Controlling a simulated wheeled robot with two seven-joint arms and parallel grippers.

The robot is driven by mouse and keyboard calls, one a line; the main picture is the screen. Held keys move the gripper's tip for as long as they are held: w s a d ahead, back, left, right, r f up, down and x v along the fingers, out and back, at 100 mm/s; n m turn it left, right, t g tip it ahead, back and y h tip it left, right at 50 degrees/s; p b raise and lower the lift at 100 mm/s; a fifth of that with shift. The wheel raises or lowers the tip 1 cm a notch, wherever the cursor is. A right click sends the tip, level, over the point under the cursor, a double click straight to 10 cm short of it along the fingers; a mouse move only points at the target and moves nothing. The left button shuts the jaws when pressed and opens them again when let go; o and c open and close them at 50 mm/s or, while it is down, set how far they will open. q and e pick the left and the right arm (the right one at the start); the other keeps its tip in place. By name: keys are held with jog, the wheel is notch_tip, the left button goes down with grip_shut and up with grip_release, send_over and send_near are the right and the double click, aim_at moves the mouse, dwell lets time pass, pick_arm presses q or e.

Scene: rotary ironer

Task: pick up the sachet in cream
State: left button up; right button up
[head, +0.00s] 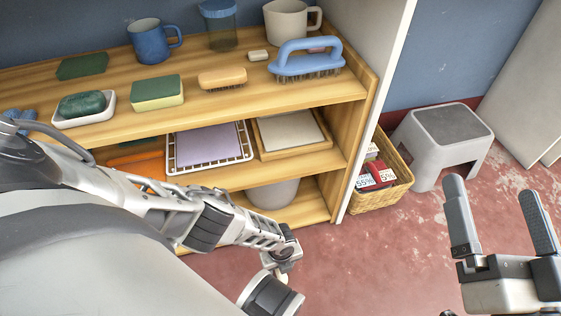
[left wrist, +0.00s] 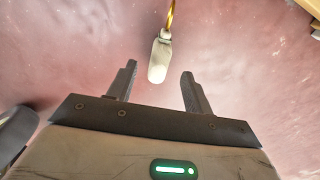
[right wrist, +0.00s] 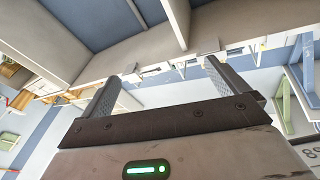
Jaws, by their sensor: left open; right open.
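I cannot single out the cream sachet with certainty. A flat cream square (head: 291,131) lies in a wooden tray (head: 263,153) on the middle shelf in the head view. In the left wrist view, a pale cream, elongated piece (left wrist: 159,60) on a thin gold stem shows over the floor, beyond and between the fingertips. What it is, I cannot tell. My left gripper (left wrist: 159,72) is open, with nothing between its fingers that I can see held. My right gripper (head: 492,190) is open and empty, over the floor at the right.
The wooden shelf unit (head: 345,92) holds mugs, a blue brush (head: 306,62), sponges and soap. A wire rack (head: 168,152) holds a lilac cloth (head: 208,145). A wicker basket (head: 402,190) with boxes and a grey step stool (head: 440,150) stand right of it. Floor in front is clear.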

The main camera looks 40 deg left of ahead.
pick_arm(q)
notch_tip(320, 180, down, 5)
jog(key=b, duration=0.3)
jog(key=shift+r+b, duration=0.15)
jog(key=shift+b, duration=0.25)
jog(key=c, duration=1.1)
pick_arm(e)
notch_tip(320, 180, up, 7)
jog(key=s+n+t+y, duration=0.1)
jog(key=n+y, duration=0.5)
jog(key=n, duration=0.2)
jog(key=shift+s+n+t+y, duration=0.2)
jog(key=shift+n+t+y, duration=0.1)
